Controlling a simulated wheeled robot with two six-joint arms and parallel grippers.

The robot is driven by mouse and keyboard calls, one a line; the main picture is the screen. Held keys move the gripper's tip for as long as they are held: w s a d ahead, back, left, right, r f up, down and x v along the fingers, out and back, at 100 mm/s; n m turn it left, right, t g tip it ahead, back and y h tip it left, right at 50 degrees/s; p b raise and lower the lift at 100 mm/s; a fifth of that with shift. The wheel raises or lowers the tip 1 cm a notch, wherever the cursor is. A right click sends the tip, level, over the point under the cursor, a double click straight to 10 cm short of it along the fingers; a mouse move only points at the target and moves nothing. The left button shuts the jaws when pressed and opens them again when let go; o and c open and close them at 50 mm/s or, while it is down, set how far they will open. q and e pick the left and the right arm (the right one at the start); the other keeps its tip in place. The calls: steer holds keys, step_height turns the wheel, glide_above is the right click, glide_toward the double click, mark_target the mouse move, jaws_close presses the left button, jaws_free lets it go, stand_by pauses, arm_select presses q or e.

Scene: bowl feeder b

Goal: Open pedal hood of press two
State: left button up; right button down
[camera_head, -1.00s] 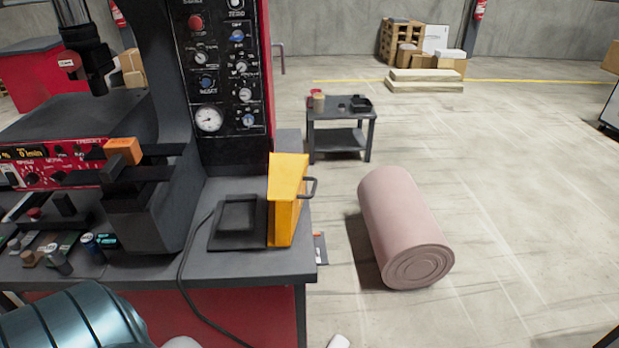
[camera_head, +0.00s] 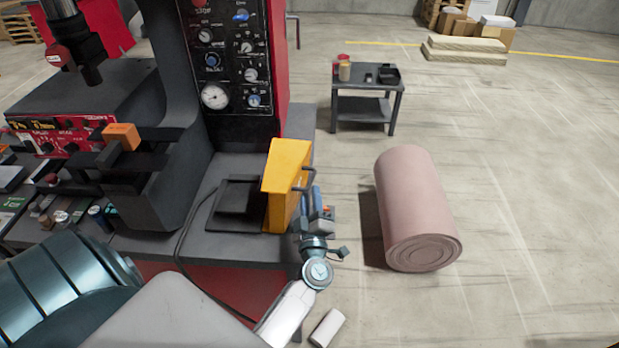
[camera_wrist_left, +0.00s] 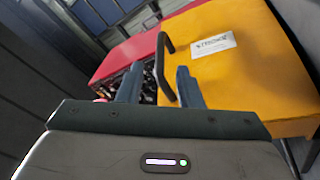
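The yellow hood (camera_head: 282,190) stands upright at the right end of the press table, beside a black plate with a raised pad (camera_head: 240,199). Its dark bar handle (camera_head: 305,179) is on the right side. My left gripper (camera_head: 318,206) is at the table's right edge, just right of the hood and below the handle. In the left wrist view the gripper (camera_wrist_left: 160,86) has its two blue fingers apart. The handle (camera_wrist_left: 165,68) shows between them, and I cannot tell whether they touch it. The yellow hood (camera_wrist_left: 240,65) fills the right there, with a white label. My right gripper is not in view.
The black and red press (camera_head: 232,60) rises behind the plate. An orange block (camera_head: 122,136) sits on its left side. A pink roll (camera_head: 417,210) lies on the floor to the right, and a small dark table (camera_head: 365,105) stands behind. Open floor lies between.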

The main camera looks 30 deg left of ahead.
mark_target(310, 182)
arm_select(q)
steer(key=shift+p+x, duration=0.55)
steer(key=shift+x, duration=1.85)
jaws_close()
